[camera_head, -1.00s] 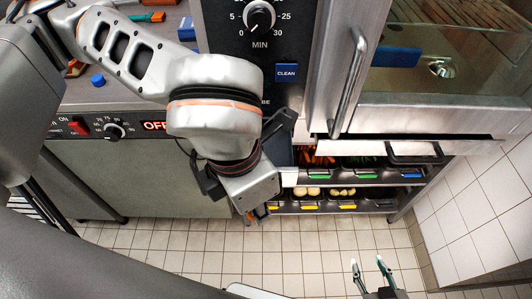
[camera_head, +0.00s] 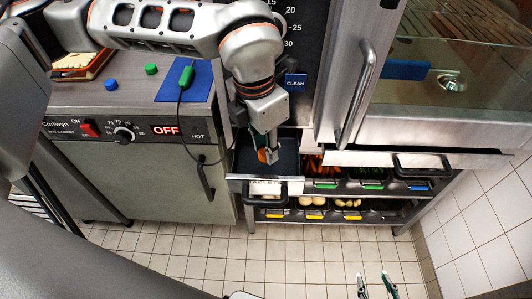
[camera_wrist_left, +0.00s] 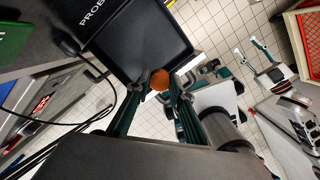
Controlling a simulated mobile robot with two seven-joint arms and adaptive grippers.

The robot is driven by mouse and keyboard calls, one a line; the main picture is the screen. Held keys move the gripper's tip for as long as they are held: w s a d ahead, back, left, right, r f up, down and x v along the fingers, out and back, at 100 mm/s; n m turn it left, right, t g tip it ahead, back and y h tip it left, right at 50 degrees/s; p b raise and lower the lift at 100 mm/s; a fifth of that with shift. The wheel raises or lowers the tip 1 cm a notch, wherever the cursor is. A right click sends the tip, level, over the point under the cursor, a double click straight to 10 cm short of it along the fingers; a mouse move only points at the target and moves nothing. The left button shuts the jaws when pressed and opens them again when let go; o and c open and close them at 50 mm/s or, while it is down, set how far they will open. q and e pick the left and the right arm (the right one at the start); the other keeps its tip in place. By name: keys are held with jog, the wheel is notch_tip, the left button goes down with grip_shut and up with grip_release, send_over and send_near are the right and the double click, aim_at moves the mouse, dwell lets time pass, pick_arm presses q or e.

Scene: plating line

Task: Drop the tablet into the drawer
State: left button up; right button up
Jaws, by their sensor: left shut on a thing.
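The orange, rounded tablet (camera_head: 262,156) is between the fingertips of my left gripper (camera_head: 267,153), which is shut on it. The tablet also shows in the left wrist view (camera_wrist_left: 160,79), at the fingertips. The dark, shallow drawer (camera_head: 287,145) is pulled out below the oven's control panel. Its front has a white label and a black handle. In the head view the tablet is over the drawer's inside; its exact height above the floor is hard to tell. The drawer (camera_wrist_left: 150,30) looks empty in the wrist view. My right gripper (camera_head: 373,277) is open and empty, low at the bottom.
The hot cabinet (camera_head: 140,185) stands left of the drawer, and a cable from a green probe (camera_head: 187,77) hangs near the drawer's left side. A second pulled-out tray (camera_head: 415,158) is on the right. Food bins (camera_head: 330,184) stand on shelves below. The tiled floor in front is clear.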

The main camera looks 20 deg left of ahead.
pick_arm(q)
jog(key=w, duration=0.3)
send_over(268, 168)
jog(key=f, duration=0.4)
jog(key=f+b, duration=0.1)
jog(key=f, duration=0.2)
jog(key=shift+s+a, duration=0.2)
jog(key=shift+s, duration=0.1)
jog(key=shift+w+f, duration=0.1)
jog(key=shift+w, duration=0.05)
jog(key=shift+f, duration=0.45)
jog(key=shift+f, duration=0.1)
